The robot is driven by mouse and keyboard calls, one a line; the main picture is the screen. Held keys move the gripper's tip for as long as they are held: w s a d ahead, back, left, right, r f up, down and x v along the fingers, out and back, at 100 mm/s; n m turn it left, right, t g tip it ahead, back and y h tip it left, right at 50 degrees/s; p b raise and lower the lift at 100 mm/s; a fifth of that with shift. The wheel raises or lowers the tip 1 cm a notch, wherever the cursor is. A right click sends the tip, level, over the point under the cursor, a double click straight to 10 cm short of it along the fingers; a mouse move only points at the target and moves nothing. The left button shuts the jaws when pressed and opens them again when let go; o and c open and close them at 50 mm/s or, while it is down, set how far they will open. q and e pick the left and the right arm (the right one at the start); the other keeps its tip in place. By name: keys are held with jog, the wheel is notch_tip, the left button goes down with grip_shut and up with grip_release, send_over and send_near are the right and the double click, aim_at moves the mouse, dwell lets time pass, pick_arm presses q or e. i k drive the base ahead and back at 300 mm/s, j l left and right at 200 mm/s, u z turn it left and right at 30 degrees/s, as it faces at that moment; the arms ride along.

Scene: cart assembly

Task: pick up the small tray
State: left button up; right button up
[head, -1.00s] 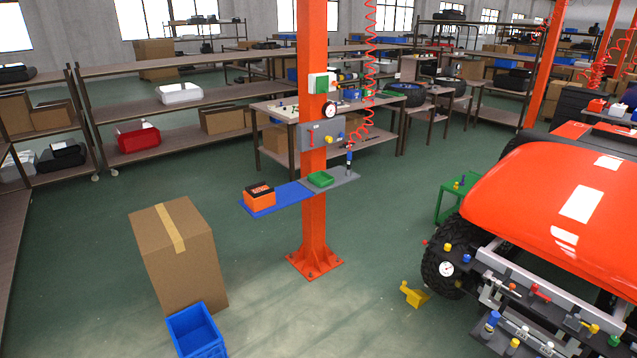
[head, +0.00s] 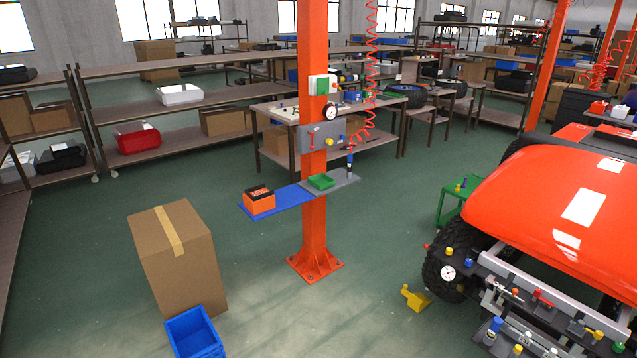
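A small green tray (head: 321,182) sits on the grey shelf plate (head: 345,185) fixed to the orange column (head: 313,225). The tray is shallow and looks empty. A blue plate (head: 285,199) joins the grey one on the left and carries an orange box with a dark top (head: 259,199). A blue open bin (head: 194,335) stands on the floor at the bottom, against a cardboard box. Neither of my grippers shows in the head view.
A tall cardboard box (head: 178,258) stands on the left. A red vehicle (head: 560,200) with a gauge-fitted front fills the right. A yellow object (head: 415,297) lies on the floor near its wheel. Green floor around the column is mostly clear.

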aim_at(321, 182)
jog(key=i+l+u, duration=0.2)
jog(key=i, duration=0.4)
jog(key=i+l+u, duration=0.2)
jog(key=i, duration=0.4)
jog(key=i+l+u, duration=0.2)
jog(key=i+l, duration=0.25)
jog(key=i+l+u, duration=0.2)
jog(key=i+l, duration=0.25)
jog(key=i, duration=0.2)
